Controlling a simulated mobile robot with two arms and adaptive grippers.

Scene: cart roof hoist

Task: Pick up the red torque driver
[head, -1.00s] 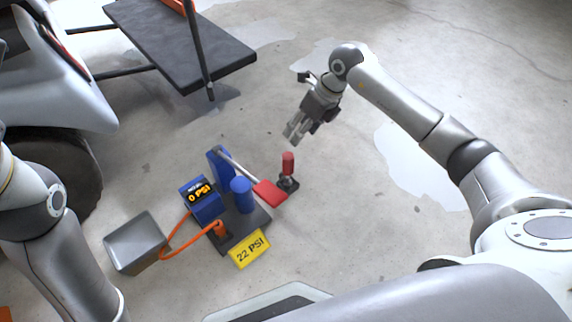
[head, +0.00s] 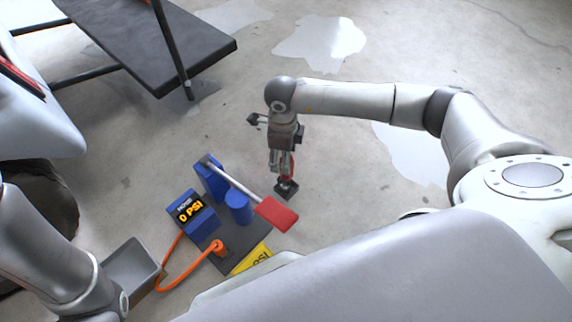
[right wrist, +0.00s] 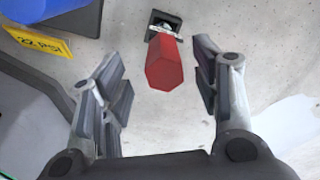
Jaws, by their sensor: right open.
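The red torque driver (right wrist: 164,66) stands upright in a small dark base (right wrist: 163,20), with its red handle toward the right wrist camera. In the head view the driver (head: 291,168) is partly hidden behind my right gripper (head: 281,172). In the right wrist view my right gripper (right wrist: 163,95) is open, with one finger to each side of the red handle and neither visibly touching it. My left arm shows at the left edge of the head view, but its gripper is not in view.
Left of the driver stands a blue foot pump (head: 237,207) with a red pedal (head: 277,214), a gauge reading 0 PSI (head: 190,208) and an orange hose (head: 177,283). A grey bin (head: 135,262) and a yellow sign (head: 252,260) are near. A cart's dark platform (head: 150,45) is behind.

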